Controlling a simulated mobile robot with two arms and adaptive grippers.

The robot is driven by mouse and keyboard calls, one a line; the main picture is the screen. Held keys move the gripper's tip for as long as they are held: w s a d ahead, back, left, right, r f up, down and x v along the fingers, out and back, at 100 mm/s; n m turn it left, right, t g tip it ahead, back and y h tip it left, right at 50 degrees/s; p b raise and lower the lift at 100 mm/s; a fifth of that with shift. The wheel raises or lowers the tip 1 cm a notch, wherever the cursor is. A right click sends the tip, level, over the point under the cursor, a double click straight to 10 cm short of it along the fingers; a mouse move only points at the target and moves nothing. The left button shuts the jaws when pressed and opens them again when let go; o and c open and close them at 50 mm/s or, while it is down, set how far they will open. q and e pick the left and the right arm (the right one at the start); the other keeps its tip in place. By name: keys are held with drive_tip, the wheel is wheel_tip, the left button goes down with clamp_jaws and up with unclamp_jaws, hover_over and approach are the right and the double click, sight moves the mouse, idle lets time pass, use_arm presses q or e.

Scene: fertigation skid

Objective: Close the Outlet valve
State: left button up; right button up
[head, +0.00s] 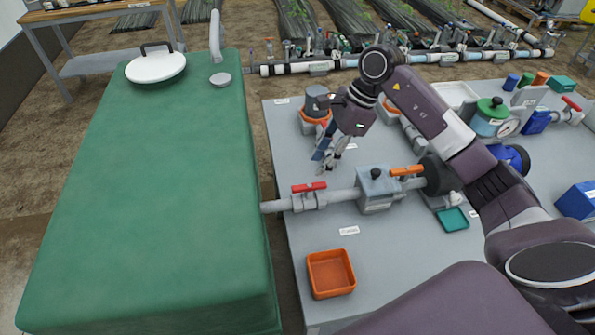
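A valve with a red lever (309,187) sits on the left end of a grey pipe (340,196) on the grey skid table. Its lever lies roughly along the pipe. A second lever, orange (407,170), sits on the same line to the right of a grey block (376,188), also roughly along the pipe. The labels are too small to read, so I cannot tell which is the Outlet valve. My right gripper (329,169) points down above and behind the red lever, apart from it, with its fingers spread and nothing visible between them. My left gripper is out of view.
An orange tray (331,274) stands at the table's front left. A grey and orange device (317,108) stands behind my gripper. A green-topped pot (490,117) and another red lever (571,103) are at the right. A green-covered bench (150,190) lies left across a gap.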

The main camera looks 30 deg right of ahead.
sight(310, 185)
drive_tip(key=f, duration=0.1)
drive_tip(key=a+f+p, duration=0.1)
drive_tip(key=f, duration=0.1)
drive_tip(key=s+f, duration=0.1)
drive_tip(key=shift+a+f+p, duration=0.2)
drive_tip(key=shift+p, duration=0.1)
drive_tip(key=shift+w+a+f, duration=0.2)
drive_tip(key=shift+f, duration=0.25)
drive_tip(key=shift+w+a+f, duration=0.2)
drive_tip(key=shift+f, duration=0.4)
drive_tip(key=shift+c, duration=0.2)
drive_tip(key=c, duration=0.8)
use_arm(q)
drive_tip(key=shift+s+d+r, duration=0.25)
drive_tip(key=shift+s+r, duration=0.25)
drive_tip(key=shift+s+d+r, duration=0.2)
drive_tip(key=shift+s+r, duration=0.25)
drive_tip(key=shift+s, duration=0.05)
use_arm(e)
clamp_jaws()
